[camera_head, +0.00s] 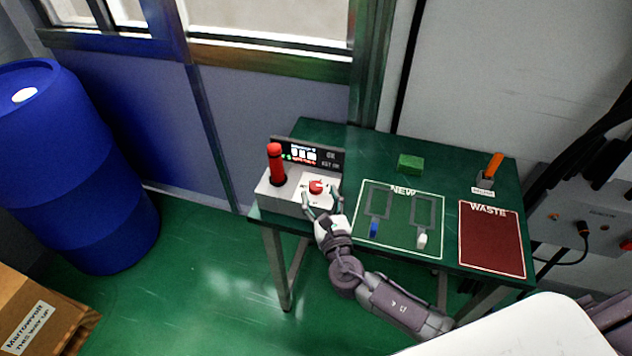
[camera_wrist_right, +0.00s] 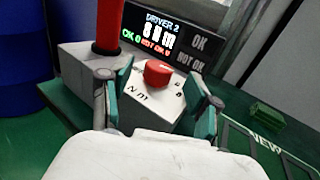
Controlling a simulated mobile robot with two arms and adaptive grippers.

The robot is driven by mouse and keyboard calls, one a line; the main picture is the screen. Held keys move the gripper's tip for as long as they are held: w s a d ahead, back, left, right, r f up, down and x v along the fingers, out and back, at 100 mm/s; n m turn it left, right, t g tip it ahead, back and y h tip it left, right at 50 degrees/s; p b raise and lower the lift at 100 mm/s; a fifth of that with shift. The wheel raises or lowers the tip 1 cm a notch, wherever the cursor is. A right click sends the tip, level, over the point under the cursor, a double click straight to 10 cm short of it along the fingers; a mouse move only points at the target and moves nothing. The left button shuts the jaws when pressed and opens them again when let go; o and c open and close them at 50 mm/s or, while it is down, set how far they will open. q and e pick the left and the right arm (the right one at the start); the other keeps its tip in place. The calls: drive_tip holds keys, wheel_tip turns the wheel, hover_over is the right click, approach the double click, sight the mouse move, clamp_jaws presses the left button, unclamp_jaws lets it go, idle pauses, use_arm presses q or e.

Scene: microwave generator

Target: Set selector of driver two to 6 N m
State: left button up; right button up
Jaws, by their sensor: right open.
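The driver two station is a light box (camera_head: 289,195) at the left end of the green table, with a red selector knob (camera_head: 317,187) on its top. In the right wrist view the red knob (camera_wrist_right: 158,73) sits on a white plate with marks around it. The display (camera_wrist_right: 161,35) there reads "DRIVER 2" and seems to show 8 N m. My right gripper (camera_head: 321,199) is open, its fingertips (camera_wrist_right: 154,90) on either side of the knob and a little short of it; I cannot tell whether they touch. My left gripper is not in view.
A red upright handle (camera_head: 275,164) stands on the box left of the knob. A "NEW" mat (camera_head: 398,241), a "WASTE" mat (camera_head: 491,242), a green block (camera_head: 411,164) and an orange-handled item (camera_head: 494,165) are to the right. A blue barrel (camera_head: 75,170) stands at left.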

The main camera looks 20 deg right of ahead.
sight(318, 190)
drive_tip(key=shift+w, duration=2.05)
drive_tip(key=shift+d, duration=0.1)
drive_tip(key=c, duration=1.2)
